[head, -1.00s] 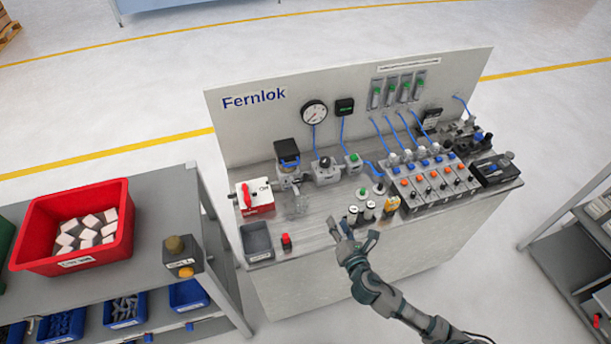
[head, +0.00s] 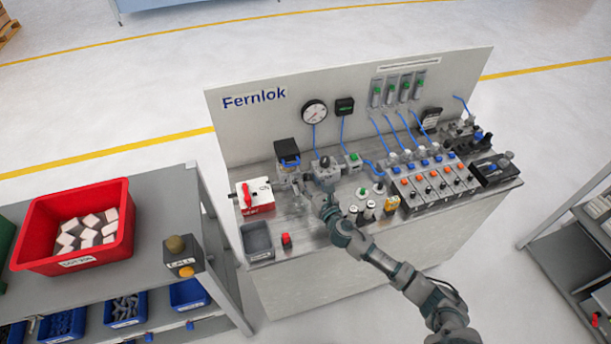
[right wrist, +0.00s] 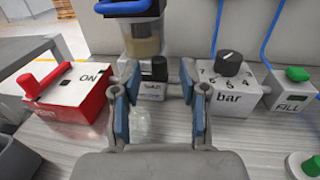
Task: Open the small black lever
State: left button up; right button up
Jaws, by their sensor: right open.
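My right gripper (head: 309,190) is over the left part of the bench, in front of the filter unit (head: 287,152). In the right wrist view the gripper (right wrist: 160,86) is open and empty, its blue-padded fingers spread to either side. Between the fingertips and beyond them is a small black part (right wrist: 156,69) on a pale labelled block (right wrist: 151,88), beside the filter's amber bowl (right wrist: 142,42). It looks like the small black lever, but its shape is unclear. In the head view my gripper and the fittings hide it. My left gripper is not in view.
The red-and-white ON box (right wrist: 72,88) with a red handle stands left of the fingers. The "bar" block (right wrist: 232,92) with a black knob is close on the right, then the FILL block (right wrist: 290,90). A grey tray (head: 257,252) and red button (head: 286,241) are nearer.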

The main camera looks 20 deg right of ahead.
aim_at(307, 178)
jog(key=shift+w+a, duration=0.2)
jog(key=shift+w, duration=0.95)
jog(key=shift+w+a, duration=0.1)
jog(key=shift+w, duration=0.3)
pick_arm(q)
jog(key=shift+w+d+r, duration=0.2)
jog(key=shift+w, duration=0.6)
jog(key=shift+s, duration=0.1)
pick_arm(e)
jog(key=shift+c, duration=0.5)
grip_shut()
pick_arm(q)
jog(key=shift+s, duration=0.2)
